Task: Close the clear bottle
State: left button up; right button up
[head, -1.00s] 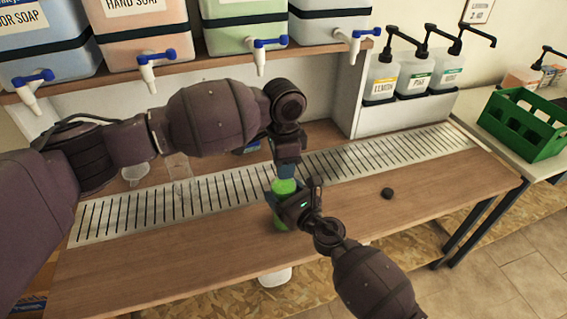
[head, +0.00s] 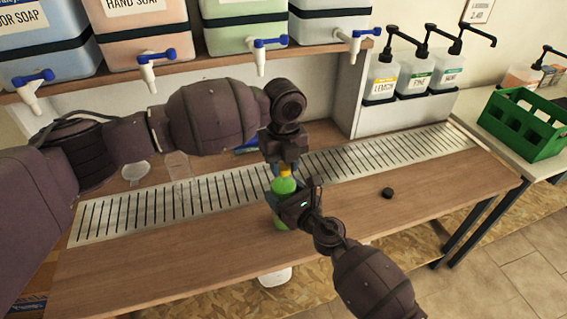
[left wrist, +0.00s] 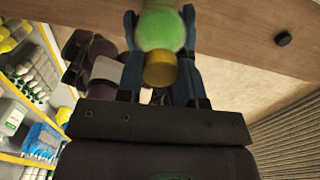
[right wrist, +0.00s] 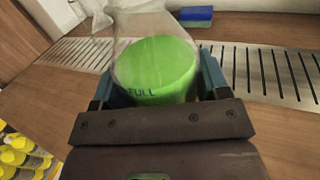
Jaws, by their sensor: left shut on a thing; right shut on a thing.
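The clear bottle (head: 283,188) stands on the wooden table's near half, filled with green liquid; a "FULL" mark shows on it in the right wrist view (right wrist: 160,72). My right gripper (head: 276,203) is shut around its body from the front right. A yellow cap (left wrist: 161,70) is at the bottle's top, between the blue fingers of my left gripper (head: 285,172), which comes from above and is shut on it. The cap also shows in the head view (head: 285,174). I cannot tell whether it is seated on the neck, which is hidden.
A black round cap (head: 388,193) lies on the table to the right. A clear funnel (head: 135,174) and a clear vessel (head: 180,165) stand behind my left arm. A metal drain grate (head: 390,153) runs along the table; a green crate (head: 522,124) is at right.

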pick_arm(q)
jog(key=shift+m, duration=0.4)
jog(key=o, duration=1)
jog(key=shift+r, duration=2.3)
jog(key=shift+c, duration=0.2)
